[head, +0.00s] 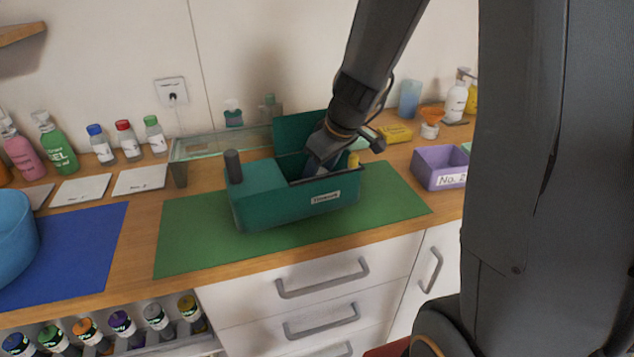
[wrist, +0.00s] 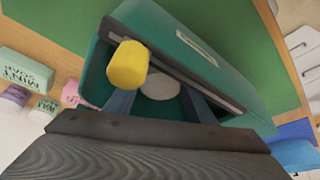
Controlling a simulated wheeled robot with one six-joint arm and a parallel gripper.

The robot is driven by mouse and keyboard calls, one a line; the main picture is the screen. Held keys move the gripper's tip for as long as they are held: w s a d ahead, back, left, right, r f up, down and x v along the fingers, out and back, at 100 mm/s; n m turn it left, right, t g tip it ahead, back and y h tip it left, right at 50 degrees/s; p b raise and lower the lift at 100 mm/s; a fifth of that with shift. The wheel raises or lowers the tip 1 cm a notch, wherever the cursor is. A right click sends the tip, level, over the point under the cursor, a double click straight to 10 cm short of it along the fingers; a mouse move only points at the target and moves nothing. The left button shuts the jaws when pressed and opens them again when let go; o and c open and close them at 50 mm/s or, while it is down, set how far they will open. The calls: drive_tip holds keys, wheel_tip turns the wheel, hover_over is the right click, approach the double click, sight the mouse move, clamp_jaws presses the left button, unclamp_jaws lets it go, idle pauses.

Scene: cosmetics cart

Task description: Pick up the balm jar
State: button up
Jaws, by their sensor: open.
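A teal box (head: 260,205) stands on a green mat (head: 185,240), with its right part open and a flap raised behind. In the wrist view, a pale round top (wrist: 160,83) shows inside the teal box (wrist: 215,65); it looks like the balm jar, but its label and sides are hidden. My gripper (wrist: 158,97) points down into the open part, with its fingers apart on either side of the round top. In the head view my gripper (head: 318,165) is partly hidden by the box wall, and the jar cannot be seen.
A yellow knob (wrist: 128,65) stands at the box's edge close to my fingers. A dark post (head: 233,165) rises at its left end. A glass-topped tray (head: 215,147) stands behind. A purple bin (head: 438,168) is at right. The mat's front is clear.

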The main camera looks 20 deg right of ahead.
drive_tip(key=shift+f, duration=0.2)
drive_tip(key=c, duration=0.7)
drive_tip(key=shift+r, duration=0.1)
drive_tip(key=shift+c, duration=0.2)
